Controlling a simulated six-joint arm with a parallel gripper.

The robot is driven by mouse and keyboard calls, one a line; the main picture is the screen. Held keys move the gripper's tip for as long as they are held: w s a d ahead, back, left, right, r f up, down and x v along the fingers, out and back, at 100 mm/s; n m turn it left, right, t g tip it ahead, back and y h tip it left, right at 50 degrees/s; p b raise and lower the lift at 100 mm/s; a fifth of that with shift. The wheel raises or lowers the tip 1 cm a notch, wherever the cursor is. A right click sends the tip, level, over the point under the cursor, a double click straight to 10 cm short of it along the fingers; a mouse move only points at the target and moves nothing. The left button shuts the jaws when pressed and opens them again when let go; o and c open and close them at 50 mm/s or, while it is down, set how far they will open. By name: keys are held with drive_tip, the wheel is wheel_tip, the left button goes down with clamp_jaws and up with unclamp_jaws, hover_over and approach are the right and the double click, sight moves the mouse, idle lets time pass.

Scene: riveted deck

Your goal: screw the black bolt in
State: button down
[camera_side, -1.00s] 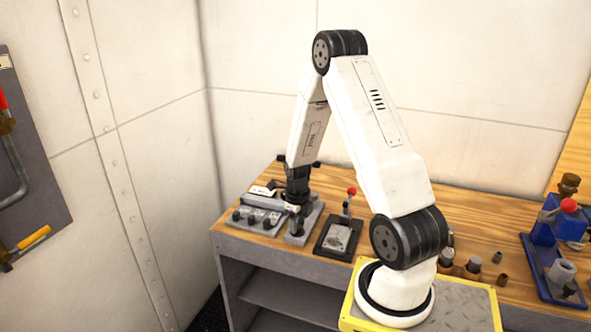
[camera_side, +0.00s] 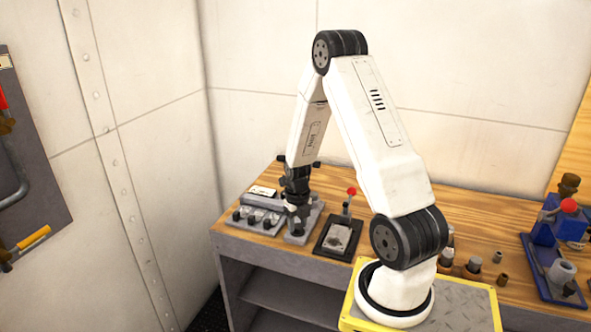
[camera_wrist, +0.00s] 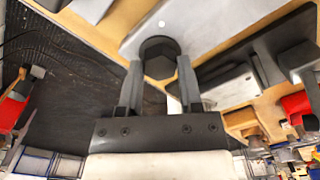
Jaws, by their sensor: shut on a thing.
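The black bolt (camera_wrist: 160,50) shows its dark hexagonal head between my fingertips in the wrist view, at the edge of a pale grey plate (camera_wrist: 205,22). My gripper (camera_wrist: 160,66) is shut on it, one finger on each side. In the side view, my gripper (camera_side: 298,226) points down over the grey plate (camera_side: 297,239) near the left end of the bench. The bolt is hidden by the fingers there. How deep its shank sits in the plate cannot be seen.
A grey rack (camera_side: 258,218) with several dark bolts stands just left of the gripper. Small cups and a blue vise (camera_side: 553,250) are farther right.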

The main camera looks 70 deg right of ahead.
sight(297, 226)
drive_tip(key=shift+w+d+r, duration=0.1)
drive_tip(key=shift+w+r, duration=0.05)
drive_tip(key=shift+c, duration=1.3)
unclamp_jaws()
drive_tip(key=shift+r, duration=3.85)
